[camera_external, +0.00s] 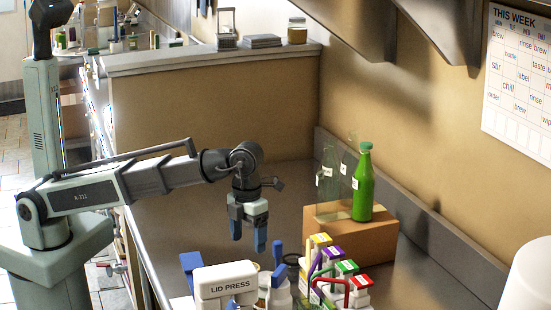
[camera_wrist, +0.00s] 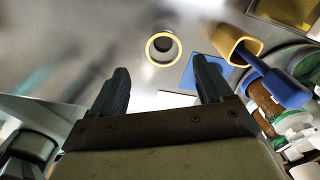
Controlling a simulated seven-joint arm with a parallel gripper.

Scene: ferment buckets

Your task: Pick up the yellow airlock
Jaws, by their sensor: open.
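In the external view, a yellow bent tube (camera_external: 306,262) stands at the left of a row of coloured bent tubes, beside a yellow-topped carton (camera_external: 320,241); I take this tube as the yellow airlock, though it is small and partly hidden. My gripper (camera_external: 248,240) points down above the counter, left of and higher than the row, empty. In the wrist view, my gripper (camera_wrist: 163,68) has its dark fingers wide apart. A yellow ring (camera_wrist: 150,47) with a dark centre shows ahead between them; I cannot tell whether it is part of the airlock.
A white lid press (camera_external: 225,284) with blue parts stands at the front. Purple, green and red-topped cartons (camera_external: 357,282) stand nearby. A cardboard box (camera_external: 350,242) carries a green bottle (camera_external: 362,185) and clear bottles. The counter behind my gripper is clear.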

